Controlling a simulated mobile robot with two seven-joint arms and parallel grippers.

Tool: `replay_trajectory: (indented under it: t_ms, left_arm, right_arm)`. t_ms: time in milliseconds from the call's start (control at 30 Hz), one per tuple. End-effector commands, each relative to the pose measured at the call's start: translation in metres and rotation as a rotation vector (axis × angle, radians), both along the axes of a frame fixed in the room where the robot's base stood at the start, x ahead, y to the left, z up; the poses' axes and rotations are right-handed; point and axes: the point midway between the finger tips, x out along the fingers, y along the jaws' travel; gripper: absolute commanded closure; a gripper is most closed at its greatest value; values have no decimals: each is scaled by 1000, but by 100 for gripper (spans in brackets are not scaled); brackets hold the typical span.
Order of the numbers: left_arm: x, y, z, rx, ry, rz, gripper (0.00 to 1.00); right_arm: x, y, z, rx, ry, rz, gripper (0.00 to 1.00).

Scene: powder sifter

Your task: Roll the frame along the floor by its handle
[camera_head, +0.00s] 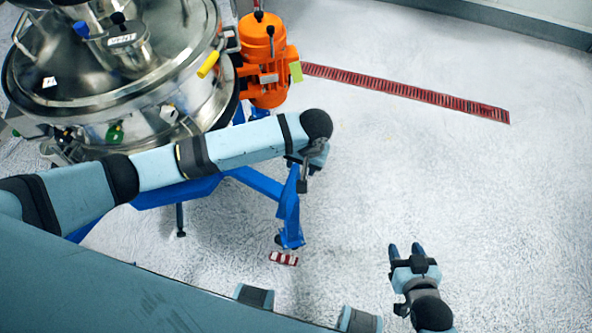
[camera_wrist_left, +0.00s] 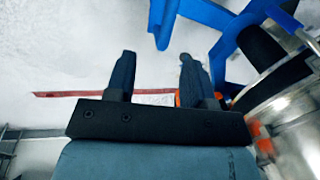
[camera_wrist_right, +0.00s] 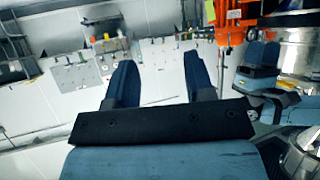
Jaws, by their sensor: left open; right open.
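The blue frame (camera_head: 288,205) stands on the floor under the round steel sifter (camera_head: 120,85). Its blue bars also show at the upper right of the left wrist view (camera_wrist_left: 240,38). I cannot make out its handle for certain. My left gripper (camera_head: 303,180) is open beside the frame's right end, above its leg in the head view; my left arm hides part of the frame. I cannot tell whether it touches the frame. Nothing shows between its fingers in the left wrist view (camera_wrist_left: 158,78). My right gripper (camera_head: 406,250) is open and empty over bare floor, apart from the frame.
An orange motor (camera_head: 262,60) is on the sifter's right side. A red floor grating (camera_head: 410,92) runs across the back. A small red-and-white piece (camera_head: 284,258) lies by the frame's leg.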

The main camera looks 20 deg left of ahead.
Motion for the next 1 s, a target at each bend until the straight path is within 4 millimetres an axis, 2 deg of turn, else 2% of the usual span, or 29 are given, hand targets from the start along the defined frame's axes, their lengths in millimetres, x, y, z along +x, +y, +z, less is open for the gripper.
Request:
replay_trajectory:
  t_ms: [33,100,267,700,833,1000]
  left_arm:
    - [4,5,7,25,3,10,52]
    - [6,8,8,44,8,20,52]
    - [6,12,-3,53,11,26,52]
    - [6,29,-90,51,11,24,52]
    - [6,32,-110,50,11,24,52]
    - [7,35,-124,49,10,24,52]
  right_arm:
    - [-12,-6,-3,3,44,-10,52]
    - [-21,-10,-7,4,79,-16,52]
    - [-24,-12,-10,7,94,-18,52]
    - [-23,-12,-12,7,91,-18,52]
    - [-23,-11,-13,7,91,-17,52]
    - [-23,-11,-13,8,91,-17,52]
